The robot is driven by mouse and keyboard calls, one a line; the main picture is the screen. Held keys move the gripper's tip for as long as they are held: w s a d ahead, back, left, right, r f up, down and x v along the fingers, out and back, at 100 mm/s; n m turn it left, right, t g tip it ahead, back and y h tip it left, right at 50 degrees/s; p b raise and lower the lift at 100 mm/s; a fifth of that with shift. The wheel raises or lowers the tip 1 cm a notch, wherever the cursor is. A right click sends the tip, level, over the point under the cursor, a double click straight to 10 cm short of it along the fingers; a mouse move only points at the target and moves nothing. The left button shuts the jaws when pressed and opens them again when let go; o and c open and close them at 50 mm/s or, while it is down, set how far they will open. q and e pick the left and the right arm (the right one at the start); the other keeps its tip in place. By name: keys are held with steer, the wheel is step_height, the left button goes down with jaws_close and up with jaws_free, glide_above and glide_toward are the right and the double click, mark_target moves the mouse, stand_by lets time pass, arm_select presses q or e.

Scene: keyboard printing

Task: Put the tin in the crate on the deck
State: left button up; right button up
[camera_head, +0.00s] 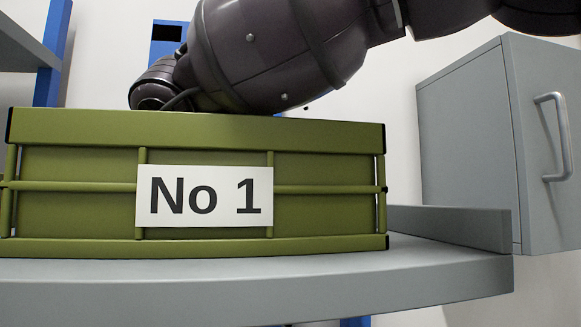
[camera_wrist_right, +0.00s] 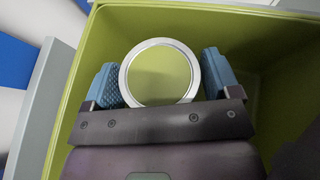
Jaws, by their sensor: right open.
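The green crate (camera_head: 75,165), labelled "No 1", stands on the grey deck (camera_head: 400,285). My right arm reaches over its top edge from the upper right, and its gripper is hidden behind the crate's front wall in the head view. In the right wrist view the round tin (camera_wrist_right: 160,75), with a silvery rim and a greenish face, is inside the crate (camera_wrist_right: 88,75). My right gripper (camera_wrist_right: 157,66) is open, with one blue finger on each side of the tin. Whether the fingers touch it is unclear. My left gripper is out of view.
A grey cabinet (camera_head: 465,140) with a handle stands to the right, behind a raised grey ledge (camera_head: 455,222). Blue posts (camera_head: 52,60) and a grey shelf (camera_head: 22,45) are at the left. The deck's front strip is clear.

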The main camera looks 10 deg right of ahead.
steer(key=shift+r, duration=0.1)
steer(key=shift+a+r, duration=0.1)
steer(key=shift+a, duration=0.1)
steer(key=v, duration=1.1)
steer(key=shift+a+b, duration=0.3)
steer(key=shift+s, duration=0.1)
